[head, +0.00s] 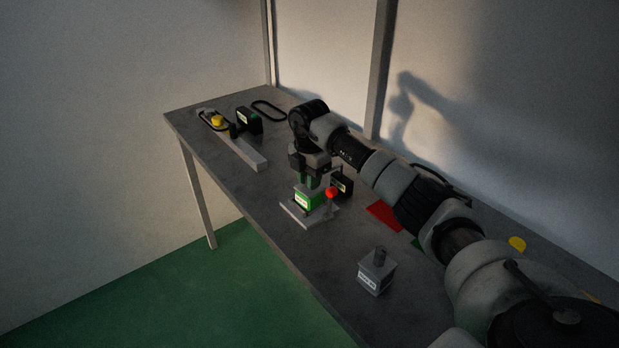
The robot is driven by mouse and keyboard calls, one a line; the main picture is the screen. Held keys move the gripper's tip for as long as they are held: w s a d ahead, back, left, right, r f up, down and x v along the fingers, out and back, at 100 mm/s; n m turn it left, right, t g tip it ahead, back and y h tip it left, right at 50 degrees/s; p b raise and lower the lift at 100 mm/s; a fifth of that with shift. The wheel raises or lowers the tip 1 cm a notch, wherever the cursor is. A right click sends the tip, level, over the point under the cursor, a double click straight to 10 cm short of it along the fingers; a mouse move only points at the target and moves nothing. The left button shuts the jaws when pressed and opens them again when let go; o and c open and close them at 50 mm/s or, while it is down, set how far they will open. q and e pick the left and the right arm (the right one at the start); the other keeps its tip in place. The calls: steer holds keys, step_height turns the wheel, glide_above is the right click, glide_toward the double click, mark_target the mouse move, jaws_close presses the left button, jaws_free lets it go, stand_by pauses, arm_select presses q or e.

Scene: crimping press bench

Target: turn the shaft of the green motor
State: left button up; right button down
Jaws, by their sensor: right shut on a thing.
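The green motor (309,201) sits on a light grey base plate (294,215) near the front edge of the bench, with a white label on its front. My right gripper (308,183) points down onto the top of the motor and is shut there, on what looks like its shaft. The shaft itself is hidden by the fingers. A red ball knob (331,192) stands just right of the motor, close to the gripper. My left gripper is not in view.
A grey labelled block with a dark post (377,272) stands nearer me. A black box (342,184) is behind the motor. A grey bar (243,152), yellow part (217,120) and black loop (269,110) are at the far end.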

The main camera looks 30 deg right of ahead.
steer(key=n, duration=1)
steer(key=shift+n+b, duration=0.3)
steer(key=n, duration=0.3)
steer(key=shift+n, duration=0.3)
steer(key=n, duration=0.3)
steer(key=shift+n+b, duration=0.3)
steer(key=shift+b, duration=0.1)
steer(key=n, duration=0.3)
steer(key=shift+n, duration=0.3)
steer(key=n, duration=0.3)
steer(key=shift+n+b, duration=0.3)
steer(key=shift+b, duration=0.1)
steer(key=shift+n, duration=1.7)
